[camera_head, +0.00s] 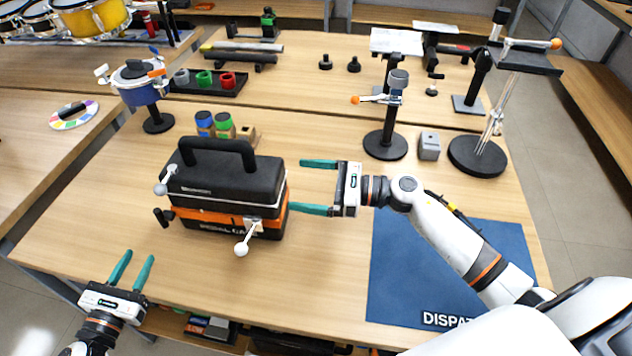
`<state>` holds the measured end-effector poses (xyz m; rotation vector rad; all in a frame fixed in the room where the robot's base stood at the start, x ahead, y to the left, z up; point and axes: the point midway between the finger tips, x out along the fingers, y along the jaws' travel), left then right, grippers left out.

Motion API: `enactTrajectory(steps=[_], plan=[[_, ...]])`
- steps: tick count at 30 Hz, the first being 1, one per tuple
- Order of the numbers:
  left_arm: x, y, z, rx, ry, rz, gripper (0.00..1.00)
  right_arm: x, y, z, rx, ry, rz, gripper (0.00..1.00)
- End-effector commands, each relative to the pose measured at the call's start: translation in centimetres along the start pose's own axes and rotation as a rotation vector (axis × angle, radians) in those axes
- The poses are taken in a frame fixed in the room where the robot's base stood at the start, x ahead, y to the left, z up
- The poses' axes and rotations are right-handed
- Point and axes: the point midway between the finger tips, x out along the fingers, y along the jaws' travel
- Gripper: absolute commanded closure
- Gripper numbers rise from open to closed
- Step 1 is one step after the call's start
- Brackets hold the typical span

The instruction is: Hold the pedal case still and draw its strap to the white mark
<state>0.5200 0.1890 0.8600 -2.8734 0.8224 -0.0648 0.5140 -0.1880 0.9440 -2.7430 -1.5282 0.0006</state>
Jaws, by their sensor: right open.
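The pedal case (225,185) is a black box with an orange band and a black top handle, upright on the wooden table left of centre. A white ball-ended lever hangs at its front, and another sticks out at its left side. I cannot clearly make out the strap or the white mark. My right gripper (318,187) is open just right of the case, its teal fingers pointing left; the lower fingertip is close to the case's side, and I cannot tell whether it touches. My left gripper (134,270) is open and empty at the table's front edge, below and left of the case.
A blue dispatch mat (405,290) lies at the front right, under my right arm. Blue and green cylinders (215,122) stand behind the case. A black stand (386,145), a grey block (429,146) and a round-based stand (478,157) are further back right.

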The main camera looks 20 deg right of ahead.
Motion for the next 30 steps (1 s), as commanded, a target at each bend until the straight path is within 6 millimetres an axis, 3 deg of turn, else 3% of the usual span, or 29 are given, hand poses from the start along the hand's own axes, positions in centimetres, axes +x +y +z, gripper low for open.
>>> enactTrajectory(steps=[15, 21, 30], plan=[[0.0, 0.0, 0.0, 0.000, 0.000, 0.000, 0.64, 9.0, 0.2, -0.1, -0.001, 0.002, 0.003, 0.00], [0.0, 0.0, 0.0, 0.000, 0.000, 0.000, 0.64, 10.5, 0.1, 0.0, -0.001, 0.000, 0.003, 0.00], [0.0, 0.0, 0.0, 0.000, 0.000, 0.000, 0.64, 10.7, 0.1, 0.0, -0.001, -0.001, 0.004, 0.00]])
